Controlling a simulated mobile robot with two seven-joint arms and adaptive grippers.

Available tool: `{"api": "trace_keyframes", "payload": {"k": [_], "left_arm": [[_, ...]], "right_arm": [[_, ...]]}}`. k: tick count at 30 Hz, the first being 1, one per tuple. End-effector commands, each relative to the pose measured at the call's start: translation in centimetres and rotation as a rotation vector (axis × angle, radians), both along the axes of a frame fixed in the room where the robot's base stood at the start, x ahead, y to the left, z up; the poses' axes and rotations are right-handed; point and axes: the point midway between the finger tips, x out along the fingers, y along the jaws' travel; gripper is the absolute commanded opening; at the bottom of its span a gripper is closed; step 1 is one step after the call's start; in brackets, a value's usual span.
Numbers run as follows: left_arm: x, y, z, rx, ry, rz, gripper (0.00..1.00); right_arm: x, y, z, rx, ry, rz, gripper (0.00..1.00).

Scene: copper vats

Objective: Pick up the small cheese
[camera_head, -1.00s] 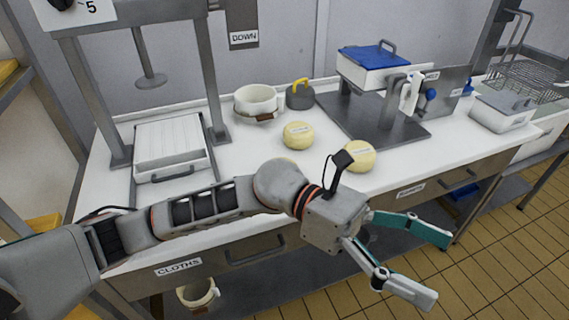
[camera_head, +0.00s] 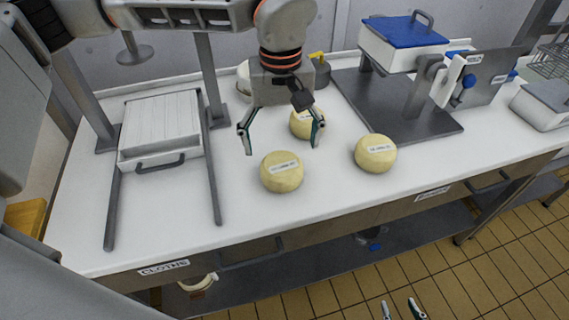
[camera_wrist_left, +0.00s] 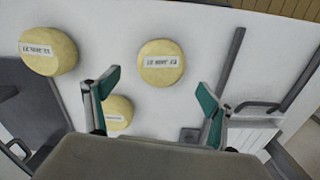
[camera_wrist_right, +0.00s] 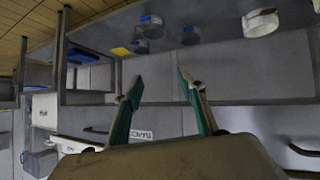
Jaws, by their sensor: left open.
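Three pale yellow round cheeses with white labels sit on the white counter. One is at the front (camera_head: 282,172), one at the right (camera_head: 375,153), and one behind (camera_head: 303,123), partly covered by my left gripper. The rear one looks slightly smallest; the labels are too blurred to read. My left gripper (camera_head: 282,140) points down above the counter, open and empty, near the front and rear cheeses. In the left wrist view a partly hidden cheese (camera_wrist_left: 117,112) shows by one finger. My right gripper (camera_head: 405,308) is at the bottom edge, low before the counter, open and empty (camera_wrist_right: 160,82).
A slatted press tray (camera_head: 160,125) stands at the left. A grey stand with a blue-lidded box (camera_head: 400,35) is at the back right. A white pot and a dark weight (camera_head: 321,72) stand behind my left gripper. Free counter (camera_head: 320,190) lies at the front.

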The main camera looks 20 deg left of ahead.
Motion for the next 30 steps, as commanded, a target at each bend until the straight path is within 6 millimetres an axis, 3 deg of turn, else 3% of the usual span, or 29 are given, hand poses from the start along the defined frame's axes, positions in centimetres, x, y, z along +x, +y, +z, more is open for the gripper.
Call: {"api": "trace_keyframes", "payload": {"k": [10, 18, 27, 30], "left_arm": [[-0.3, 0.0, -3.7, 0.003, 0.004, -0.002, 0.83], [-0.5, -0.1, -7.2, 0.001, 0.003, 0.000, 0.83], [-0.5, -0.1, -7.5, 0.001, 0.000, -0.001, 0.83], [-0.5, -0.1, -7.5, 0.001, 0.000, -0.001, 0.57]], "right_arm": [[-1.4, 0.1, -1.1, -0.002, 0.026, 0.003, 0.40], [-1.2, 0.1, -1.2, -0.004, 0.024, 0.004, 0.40], [-0.1, 0.1, -0.5, -0.004, 0.002, 0.004, 0.40], [-0.1, 0.0, -0.4, -0.004, 0.001, 0.003, 0.40]]}}
